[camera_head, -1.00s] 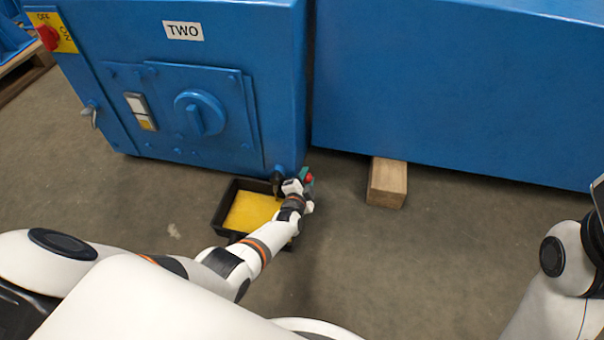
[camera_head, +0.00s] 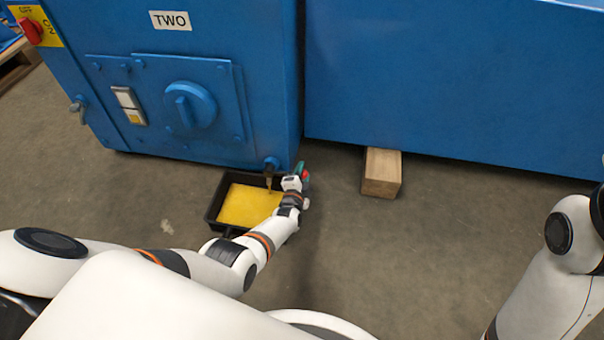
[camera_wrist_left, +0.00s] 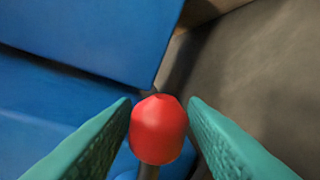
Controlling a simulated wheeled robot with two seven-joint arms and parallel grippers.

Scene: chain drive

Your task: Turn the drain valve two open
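Drain valve two sits low on the right front corner of the blue machine labelled TWO (camera_head: 171,20). Its spout (camera_head: 270,164) hangs over a black tray (camera_head: 212,214) holding yellow liquid (camera_head: 246,205). A thin brownish-yellow streak runs from the spout down to the liquid. My left gripper (camera_head: 304,174) is beside the spout, at the tray's right edge. In the left wrist view its green fingertips (camera_wrist_left: 159,112) lie against both sides of the red valve knob (camera_wrist_left: 158,130), appearing shut on it. The knob's stem is mostly hidden. My right arm shows at the right; its gripper is out of view.
A second blue housing (camera_head: 450,80) stands to the right, with a wooden block (camera_head: 381,173) under its edge. A red switch (camera_head: 31,31) and a round blue handle (camera_head: 190,105) are on machine TWO. The floor right of the tray is clear.

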